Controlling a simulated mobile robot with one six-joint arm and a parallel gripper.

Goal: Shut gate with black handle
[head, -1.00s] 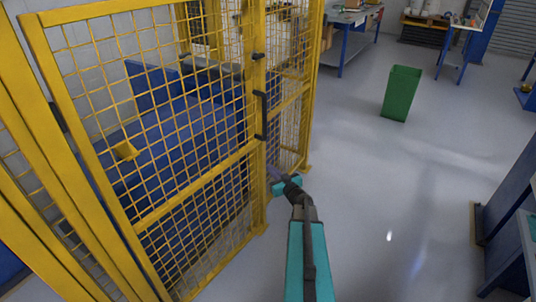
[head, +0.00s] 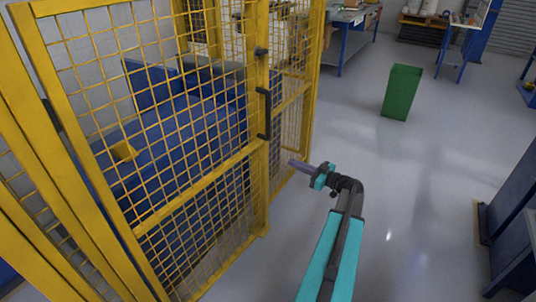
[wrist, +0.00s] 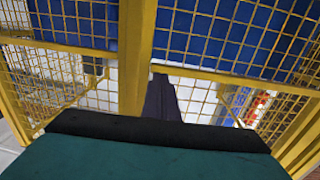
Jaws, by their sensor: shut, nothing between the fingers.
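The yellow mesh gate (head: 195,178) stands upright on the left in the head view. Its black handle (head: 263,115) is a vertical bar on the yellow upright at the gate's right side. The gate looks in line with that upright; whether a small gap is left, I cannot tell. My gripper (head: 294,163) is shut and empty, to the right of the handle and lower in the picture, apart from it. In the wrist view my dark fingers (wrist: 160,95) point towards yellow frame bars and mesh. The handle cannot be made out there.
A small black latch piece (head: 261,52) sits above the handle. Blue machinery (head: 180,135) stands behind the mesh. A green bin (head: 402,92) stands on the open grey floor to the right. A blue cabinet (head: 510,240) is at the right edge.

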